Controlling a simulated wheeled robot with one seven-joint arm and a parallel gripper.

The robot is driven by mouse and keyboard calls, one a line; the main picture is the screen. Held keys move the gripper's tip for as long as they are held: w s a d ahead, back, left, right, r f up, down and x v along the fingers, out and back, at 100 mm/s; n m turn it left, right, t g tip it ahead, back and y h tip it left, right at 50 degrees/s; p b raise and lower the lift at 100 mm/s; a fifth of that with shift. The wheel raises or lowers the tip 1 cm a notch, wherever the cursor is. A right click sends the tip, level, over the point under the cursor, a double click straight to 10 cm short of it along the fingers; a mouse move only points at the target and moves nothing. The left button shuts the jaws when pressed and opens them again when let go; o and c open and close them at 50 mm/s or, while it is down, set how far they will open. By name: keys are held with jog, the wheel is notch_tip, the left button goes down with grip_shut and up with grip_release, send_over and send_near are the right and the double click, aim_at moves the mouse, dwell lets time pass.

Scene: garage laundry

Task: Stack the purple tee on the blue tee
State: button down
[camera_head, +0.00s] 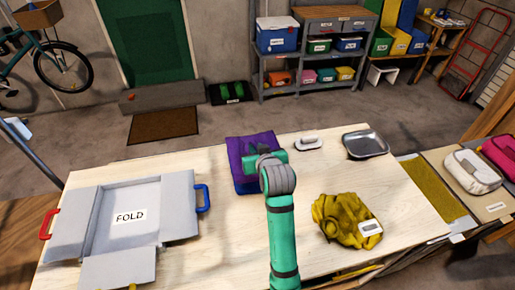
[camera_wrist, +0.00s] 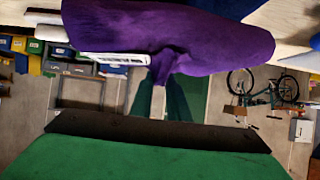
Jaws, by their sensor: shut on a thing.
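The purple tee (camera_head: 239,147) is at the back middle of the table in the head view, partly behind my gripper (camera_head: 266,157). In the wrist view the purple cloth (camera_wrist: 170,38) fills the upper middle, and a pinched fold of it lies between the fingertips of my gripper (camera_wrist: 162,80). My gripper is shut on that fold. A darker blue-violet patch (camera_head: 244,186) shows at the near edge of the purple cloth. I cannot tell whether it is the blue tee or shaded purple cloth.
A grey folding board (camera_head: 172,212) marked FOLD lies left, with red and blue handles. A crumpled yellow cloth (camera_head: 338,208) with a white tag lies right. A white-handled brush (camera_head: 309,142) and a metal tray (camera_head: 366,144) are at the back right. Bare wood (camera_head: 233,243) shows between board and arm.

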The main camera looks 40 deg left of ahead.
jog(key=shift+f, duration=0.55)
jog(key=c, duration=1.7)
grip_release()
jog(key=shift+r, duration=0.25)
jog(key=v, duration=1.2)
jog(key=shift+s+r, duration=0.1)
jog(key=shift+r, duration=0.25)
